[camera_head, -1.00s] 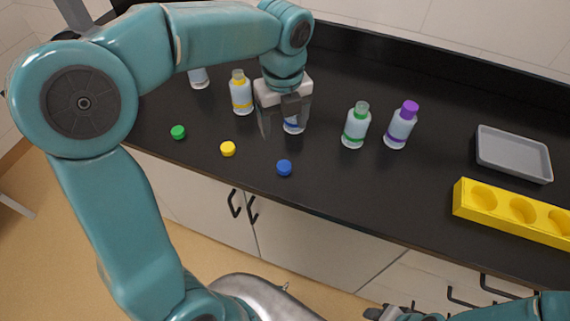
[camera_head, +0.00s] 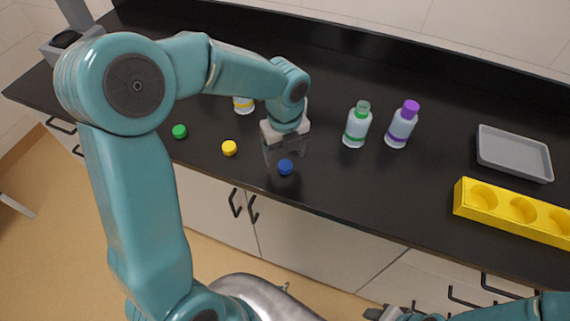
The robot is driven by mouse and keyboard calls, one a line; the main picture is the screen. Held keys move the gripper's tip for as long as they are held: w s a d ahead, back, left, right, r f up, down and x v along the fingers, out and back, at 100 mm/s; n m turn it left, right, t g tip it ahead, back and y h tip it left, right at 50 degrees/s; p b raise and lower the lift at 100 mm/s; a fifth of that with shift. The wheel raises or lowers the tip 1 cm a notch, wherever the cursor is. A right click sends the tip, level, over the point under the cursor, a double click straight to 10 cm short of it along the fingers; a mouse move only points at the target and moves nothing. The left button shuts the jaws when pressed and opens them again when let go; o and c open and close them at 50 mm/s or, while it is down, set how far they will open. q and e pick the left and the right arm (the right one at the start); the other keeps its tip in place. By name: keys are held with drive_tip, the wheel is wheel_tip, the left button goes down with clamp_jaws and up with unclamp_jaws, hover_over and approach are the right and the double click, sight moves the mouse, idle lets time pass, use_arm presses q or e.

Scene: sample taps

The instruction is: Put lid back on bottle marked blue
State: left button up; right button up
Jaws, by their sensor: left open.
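The blue lid (camera_head: 285,167) lies on the black counter near its front edge. My left gripper (camera_head: 284,160) is open and points down, with its fingers at or just above the blue lid. I cannot tell whether they touch it. The bottle marked blue is hidden behind my left gripper and wrist. My right arm (camera_head: 500,308) shows at the bottom right, and its gripper (camera_head: 385,313) is only partly in view at the bottom edge.
A green lid (camera_head: 179,131) and a yellow lid (camera_head: 229,148) lie to the left. The yellow-marked bottle (camera_head: 243,105) is partly covered by my arm. A green-marked bottle (camera_head: 356,125) and a purple-lidded bottle (camera_head: 401,126) stand right. Further right are a grey tray (camera_head: 514,154) and yellow rack (camera_head: 515,211).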

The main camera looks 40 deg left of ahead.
sight(285, 165)
use_arm(q)
drive_tip(key=f, duration=0.4)
drive_tip(key=shift+w+a+f, duration=0.1)
drive_tip(key=shift+w+f, duration=0.05)
drive_tip(key=shift+w, duration=0.05)
drive_tip(key=c, duration=1.1)
